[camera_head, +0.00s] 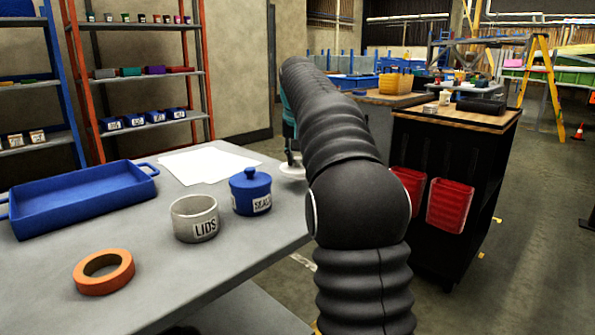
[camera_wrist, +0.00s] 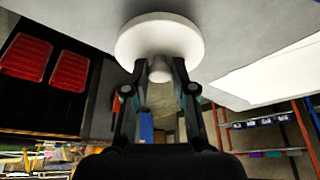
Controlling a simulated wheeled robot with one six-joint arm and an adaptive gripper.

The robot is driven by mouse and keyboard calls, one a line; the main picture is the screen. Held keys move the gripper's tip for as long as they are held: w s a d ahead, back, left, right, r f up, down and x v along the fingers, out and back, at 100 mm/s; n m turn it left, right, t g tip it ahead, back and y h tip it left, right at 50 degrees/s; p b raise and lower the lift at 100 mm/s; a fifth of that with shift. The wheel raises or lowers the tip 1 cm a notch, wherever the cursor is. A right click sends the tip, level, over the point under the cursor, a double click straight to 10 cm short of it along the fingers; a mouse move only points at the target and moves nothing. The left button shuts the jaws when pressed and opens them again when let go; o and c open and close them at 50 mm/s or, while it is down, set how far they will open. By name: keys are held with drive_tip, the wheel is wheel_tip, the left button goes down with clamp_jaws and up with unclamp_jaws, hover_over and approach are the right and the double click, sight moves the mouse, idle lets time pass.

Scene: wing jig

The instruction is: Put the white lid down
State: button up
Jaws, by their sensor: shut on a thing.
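The white lid (camera_wrist: 160,36) is a round disc with a small knob, seen close in the wrist view. My gripper (camera_wrist: 160,72) is shut on the knob. In the head view the lid (camera_head: 291,171) shows as a pale disc at the grey table's (camera_head: 140,235) far right edge, partly hidden behind my arm. My gripper (camera_head: 292,157) is above it there, mostly hidden. The lid is at or just over the table top; I cannot tell if it touches.
White paper (camera_head: 207,164) lies left of the lid. A blue lidded pot (camera_head: 250,191), a white pot marked LIDS (camera_head: 195,218), an orange tape ring (camera_head: 104,272) and a blue tray (camera_head: 85,197) stand on the table. A black cart (camera_head: 440,150) with red bins is at right.

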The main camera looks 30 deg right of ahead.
sight(297, 168)
drive_tip(key=shift+f+b, duration=0.45)
drive_tip(key=shift+f, duration=1.45)
drive_tip(key=shift+f, duration=0.15)
drive_tip(key=o, duration=0.9)
drive_tip(key=shift+o, duration=0.2)
drive_tip(key=p+v, duration=0.2)
drive_tip(key=v, duration=1)
